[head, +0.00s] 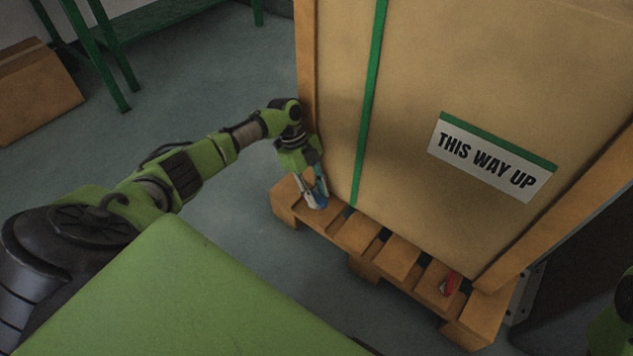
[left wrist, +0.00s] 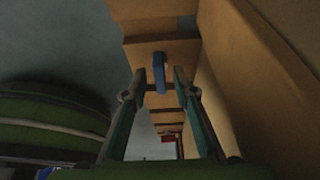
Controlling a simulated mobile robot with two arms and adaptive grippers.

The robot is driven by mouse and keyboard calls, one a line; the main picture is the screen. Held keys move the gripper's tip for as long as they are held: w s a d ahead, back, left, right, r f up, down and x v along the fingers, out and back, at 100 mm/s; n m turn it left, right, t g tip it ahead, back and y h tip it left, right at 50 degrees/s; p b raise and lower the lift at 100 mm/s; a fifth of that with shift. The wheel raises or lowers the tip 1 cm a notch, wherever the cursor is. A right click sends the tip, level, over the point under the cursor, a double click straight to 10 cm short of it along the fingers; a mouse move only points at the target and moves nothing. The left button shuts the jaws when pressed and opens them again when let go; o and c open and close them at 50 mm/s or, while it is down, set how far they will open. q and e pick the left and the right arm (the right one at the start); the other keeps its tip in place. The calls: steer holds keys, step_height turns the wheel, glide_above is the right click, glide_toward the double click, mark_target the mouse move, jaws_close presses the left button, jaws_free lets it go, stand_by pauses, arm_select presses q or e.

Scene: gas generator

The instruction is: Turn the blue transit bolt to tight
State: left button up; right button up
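The blue transit bolt (head: 322,201) is at the near left corner of the wooden pallet, partly hidden by my left gripper (head: 314,194). In the left wrist view the bolt shows as a narrow blue bar (left wrist: 159,74), upright in the picture. My left gripper (left wrist: 160,78) has its fingers apart on either side of this bar, with a gap visible on both sides. It points down beside the crate's face. My right gripper is not in view; only a bit of green that looks like my right arm shows at the right edge.
A tall crate (head: 400,60) with a green strap and a "THIS WAY UP" label stands on the pallet (head: 353,233), close beside my left gripper. A red bolt (head: 449,284) sits at the pallet's right end. A cardboard box (head: 35,95) stands far left. Open floor lies left of the pallet.

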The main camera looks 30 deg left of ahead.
arm_select(q)
steer(key=v, duration=1.2)
steer(key=shift+s+f, duration=0.1)
